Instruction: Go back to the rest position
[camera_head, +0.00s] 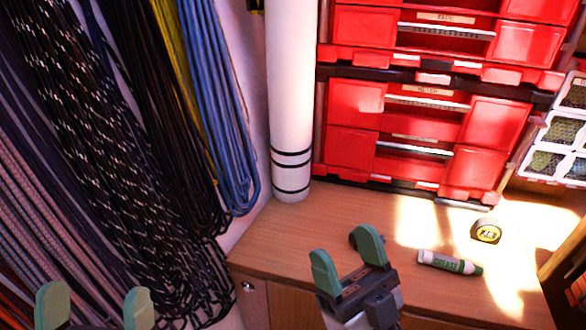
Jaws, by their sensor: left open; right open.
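My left gripper (95,304) shows only its two green fingertips at the bottom left edge, apart from each other with nothing between them. It is in front of the hanging coiled lines; the rest of it is below the picture. My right gripper (347,257) is at the bottom centre, in front of the wooden cabinet's front edge. Its two green fingers are apart, with no object visible held between them.
A wooden cabinet top (320,215) carries a grease tube (450,263), a round tape measure (486,231), a white pipe (291,110) and red drawer bins (420,130). A small dark round thing (354,238) is partly hidden behind my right fingers. Coiled lines (110,130) hang at left.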

